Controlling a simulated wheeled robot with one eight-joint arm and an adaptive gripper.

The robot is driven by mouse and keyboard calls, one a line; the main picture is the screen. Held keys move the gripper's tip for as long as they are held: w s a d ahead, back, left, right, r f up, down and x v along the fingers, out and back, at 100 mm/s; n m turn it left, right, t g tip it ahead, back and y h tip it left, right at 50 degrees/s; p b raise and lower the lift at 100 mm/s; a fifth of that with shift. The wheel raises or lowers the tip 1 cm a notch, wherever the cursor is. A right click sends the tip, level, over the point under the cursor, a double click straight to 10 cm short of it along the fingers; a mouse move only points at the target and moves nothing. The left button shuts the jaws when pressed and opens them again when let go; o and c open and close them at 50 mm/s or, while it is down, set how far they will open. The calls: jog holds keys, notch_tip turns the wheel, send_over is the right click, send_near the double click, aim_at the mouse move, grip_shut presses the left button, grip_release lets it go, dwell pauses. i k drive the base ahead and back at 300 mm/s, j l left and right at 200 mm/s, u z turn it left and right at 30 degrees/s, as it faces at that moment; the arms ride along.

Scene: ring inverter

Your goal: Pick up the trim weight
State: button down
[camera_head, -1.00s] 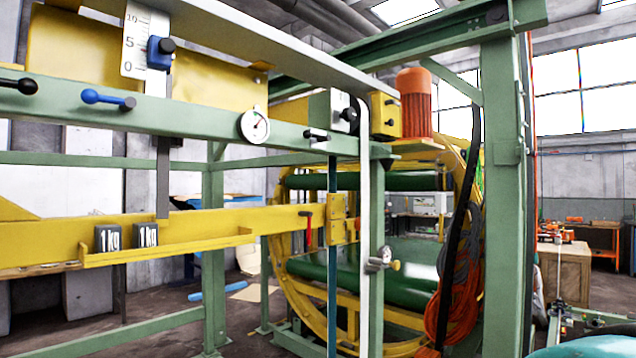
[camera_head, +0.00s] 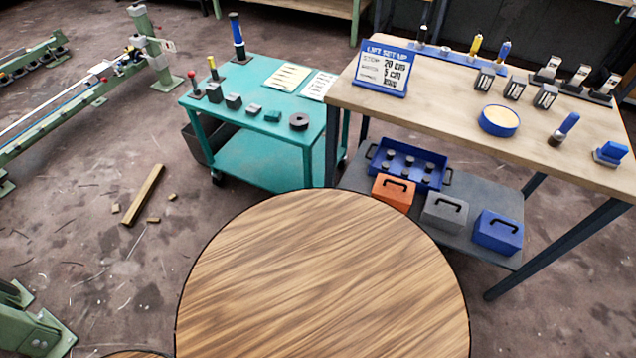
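Several things look like weights, and I cannot tell which is the trim weight. Dark block weights with white markings (camera_head: 514,88) stand in a row on the wooden bench (camera_head: 440,112). Small grey blocks (camera_head: 234,101) and a black disc with a centre hole (camera_head: 299,122) sit on the teal cart (camera_head: 262,148). Small dark round-topped pieces (camera_head: 409,166) stand in a blue tray (camera_head: 380,152) on the bench's lower shelf. My gripper is not in view, so its state is hidden.
A blue "LIFT SET UP" sign (camera_head: 384,68) and a round blue dish (camera_head: 499,121) stand on the bench. Orange (camera_head: 393,192), grey (camera_head: 444,211) and blue (camera_head: 497,231) handled boxes sit on the lower shelf. A wooden bar (camera_head: 143,195) and scraps lie on the floor at left.

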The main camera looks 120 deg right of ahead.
aim_at(547, 93)
jog(key=l+u, duration=0.1)
jog(key=u, duration=5.55)
